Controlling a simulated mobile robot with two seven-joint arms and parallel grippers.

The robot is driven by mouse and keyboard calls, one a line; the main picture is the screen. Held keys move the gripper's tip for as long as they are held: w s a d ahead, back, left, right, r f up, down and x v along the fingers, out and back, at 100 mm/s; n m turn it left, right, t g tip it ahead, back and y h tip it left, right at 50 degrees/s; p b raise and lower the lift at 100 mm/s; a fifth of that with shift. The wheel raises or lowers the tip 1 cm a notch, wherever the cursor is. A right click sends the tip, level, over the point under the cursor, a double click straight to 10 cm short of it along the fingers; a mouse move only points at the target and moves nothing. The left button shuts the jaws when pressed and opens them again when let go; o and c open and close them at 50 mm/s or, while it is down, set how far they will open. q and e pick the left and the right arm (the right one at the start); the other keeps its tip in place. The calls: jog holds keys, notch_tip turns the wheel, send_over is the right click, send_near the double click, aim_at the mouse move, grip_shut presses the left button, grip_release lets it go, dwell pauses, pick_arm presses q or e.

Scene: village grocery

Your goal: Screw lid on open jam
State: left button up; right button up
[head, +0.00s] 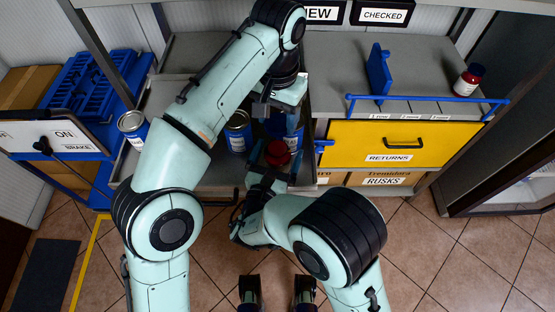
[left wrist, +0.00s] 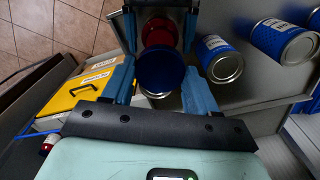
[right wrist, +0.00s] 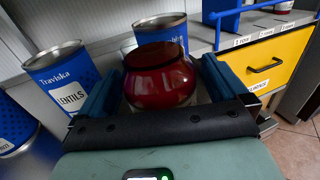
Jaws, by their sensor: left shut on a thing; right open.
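A red jam jar (head: 277,152) stands at the front of the grey counter. It shows large in the right wrist view (right wrist: 160,82), with a dark red top and no lid visible on it. My right gripper (right wrist: 160,90) is open, with one finger on each side of the jar; contact cannot be told. My left gripper (left wrist: 160,78) is shut on a round blue lid (left wrist: 161,70). In the left wrist view the lid partly covers the jar (left wrist: 158,32), so it is held near it; the gap cannot be told. In the head view my left arm hides the lid.
Blue cans stand on the counter left of the jar (head: 238,133) and further left (head: 133,127); another stands behind the jar (right wrist: 160,28). A yellow returns drawer (head: 400,143) is to the right. A lidded jar (head: 468,80) stands on the upper shelf at far right.

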jog(key=shift+x, duration=0.8)
jog(key=shift+c, duration=0.3)
jog(key=c, duration=1.4)
pick_arm(q)
send_over(277, 146)
jog(key=shift+f, duration=2.5)
jog(key=shift+f, duration=0.15)
jog(key=shift+f, duration=0.75)
jog(key=shift+f, duration=0.55)
